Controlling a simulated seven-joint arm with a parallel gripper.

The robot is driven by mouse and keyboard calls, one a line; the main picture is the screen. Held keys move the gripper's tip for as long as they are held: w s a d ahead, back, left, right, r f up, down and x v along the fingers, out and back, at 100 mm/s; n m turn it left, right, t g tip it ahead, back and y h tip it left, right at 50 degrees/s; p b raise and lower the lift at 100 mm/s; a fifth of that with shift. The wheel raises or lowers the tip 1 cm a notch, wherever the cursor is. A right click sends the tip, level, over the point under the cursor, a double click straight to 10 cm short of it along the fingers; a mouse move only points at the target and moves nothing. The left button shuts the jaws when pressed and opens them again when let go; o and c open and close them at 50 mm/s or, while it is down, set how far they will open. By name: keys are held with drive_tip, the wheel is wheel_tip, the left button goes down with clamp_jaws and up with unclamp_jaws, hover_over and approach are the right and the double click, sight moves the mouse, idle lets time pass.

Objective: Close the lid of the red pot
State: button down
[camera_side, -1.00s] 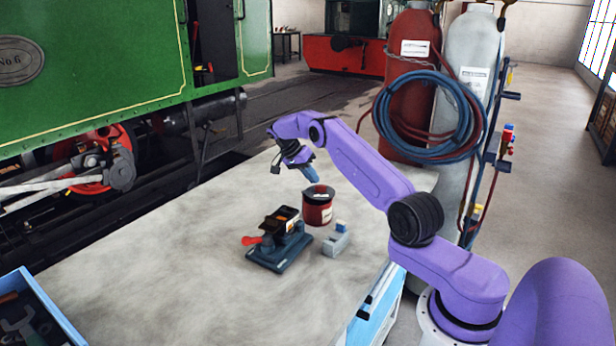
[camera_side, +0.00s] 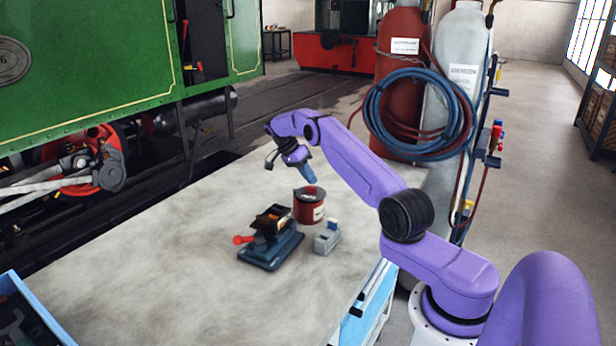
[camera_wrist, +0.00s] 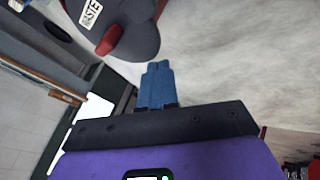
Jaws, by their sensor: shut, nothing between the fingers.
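The red pot (camera_side: 309,208) stands upright on the workbench in the side view, with a pale label on its side. Its top is dark and reddish; whether the lid is fully down I cannot tell. My gripper (camera_side: 311,179) is over the pot, blue fingers shut and empty, pointing down close to its top. Whether they touch it I cannot tell. In the wrist view the shut blue fingers (camera_wrist: 158,68) are apart in the picture from the pot (camera_wrist: 132,40), which shows as a dark grey rounded surface with a red tab and a white label, cut off at the top.
A dark blue vise (camera_side: 271,248) with a red handle stands left of the pot. A small grey block (camera_side: 327,240) with a blue part is in front of it. The workbench (camera_side: 150,265) is clear on the left. Gas cylinders (camera_side: 400,60) with coiled hoses stand behind.

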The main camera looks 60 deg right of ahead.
drive_tip(key=shift+s+a+m+y, duration=0.1)
drive_tip(key=shift+s+m+y, duration=0.3)
drive_tip(key=shift+m, duration=0.3)
idle(0.9)
drive_tip(key=shift+r, duration=0.1)
